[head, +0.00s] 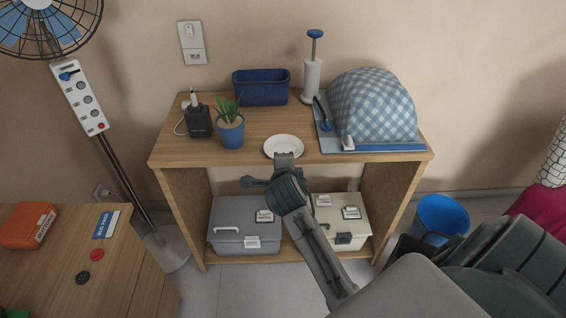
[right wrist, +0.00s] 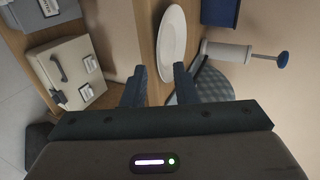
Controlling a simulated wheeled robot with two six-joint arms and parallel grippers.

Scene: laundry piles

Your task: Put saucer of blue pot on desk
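The white saucer (head: 284,147) lies flat on the wooden desk (head: 265,118), near its front edge. The blue pot (head: 230,133) with a green succulent stands on the desk to the left of the saucer. My right gripper (head: 284,156) is at the desk's front edge, at the saucer's near rim. In the right wrist view the gripper (right wrist: 160,78) is open, and the saucer (right wrist: 173,42) has its near rim between the fingertips. I cannot tell whether they touch it. My left gripper is not in view.
A checkered cloth dome (head: 372,105) stands on the desk's right side, with a white pump-like holder (head: 312,80) behind and a blue box (head: 261,87) at the back. A black charger (head: 198,121) is at left. Toolboxes (head: 244,224) fill the lower shelf. A blue bucket (head: 441,216) stands right.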

